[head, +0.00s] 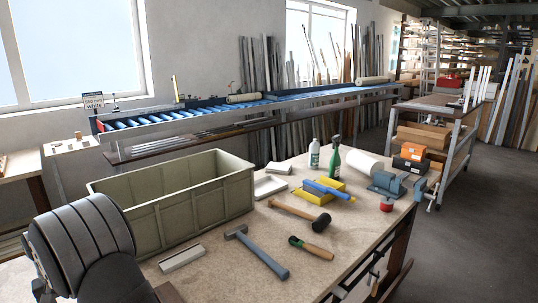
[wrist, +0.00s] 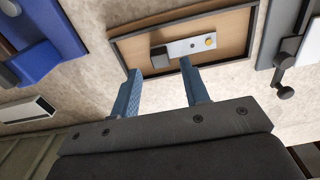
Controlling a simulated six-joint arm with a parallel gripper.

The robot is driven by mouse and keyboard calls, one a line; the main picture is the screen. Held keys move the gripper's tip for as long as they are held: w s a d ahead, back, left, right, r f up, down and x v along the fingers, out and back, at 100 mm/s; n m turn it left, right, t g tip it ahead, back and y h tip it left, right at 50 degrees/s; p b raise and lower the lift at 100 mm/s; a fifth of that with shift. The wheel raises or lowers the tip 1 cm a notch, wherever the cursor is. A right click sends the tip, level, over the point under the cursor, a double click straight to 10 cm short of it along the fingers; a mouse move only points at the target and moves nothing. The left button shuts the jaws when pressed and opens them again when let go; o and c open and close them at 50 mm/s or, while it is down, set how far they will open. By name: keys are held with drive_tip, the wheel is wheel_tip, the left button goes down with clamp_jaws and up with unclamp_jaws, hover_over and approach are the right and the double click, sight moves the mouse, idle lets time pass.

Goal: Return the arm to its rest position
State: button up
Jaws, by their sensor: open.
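My gripper (wrist: 162,84) shows in the wrist view. Its two blue fingers are spread apart with nothing between them. The fingertips point at the near edge of a shallow dark-rimmed tray with a brown floor (wrist: 222,68). In the tray lie a pale metal plate with a brass knob (wrist: 190,46) and a small dark block (wrist: 160,58). I cannot tell whether the fingertips touch the tray. I cannot make out my gripper in the head view.
In the head view a green-grey crate (head: 160,206) stands on the workbench (head: 222,262). A hammer (head: 256,252), a mallet (head: 300,215), bottles and a vice (head: 388,184) are around it. Bare bench lies between the tools. A blue roller conveyor (head: 190,114) runs behind.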

wheel_tip(320, 180, down, 3)
drive_tip(key=shift+r, duration=0.15)
wheel_tip(320, 180, up, 12)
wheel_tip(320, 180, down, 13)
drive_tip(key=shift+r, duration=0.2)
drive_tip(key=shift+a+r, duration=0.1)
drive_tip(key=shift+r, duration=0.25)
wheel_tip(320, 180, up, 4)
drive_tip(key=shift+f, duration=0.2)
drive_tip(key=w+d+r, duration=0.5)
drive_tip(key=d+r, duration=0.2)
drive_tip(key=d, duration=0.4)
drive_tip(key=w+d+f+m, duration=0.25)
drive_tip(key=w+d, duration=0.35)
drive_tip(key=d, duration=0.3)
drive_tip(key=w+d+f+m, duration=0.1)
drive_tip(key=w+d+m, duration=0.2)
drive_tip(key=w+d, duration=0.45)
drive_tip(key=d+f+m, duration=0.2)
drive_tip(key=d+m, duration=0.2)
drive_tip(key=d, duration=1.6)
drive_tip(key=shift+w+f, duration=0.2)
drive_tip(key=shift+f, duration=0.1)
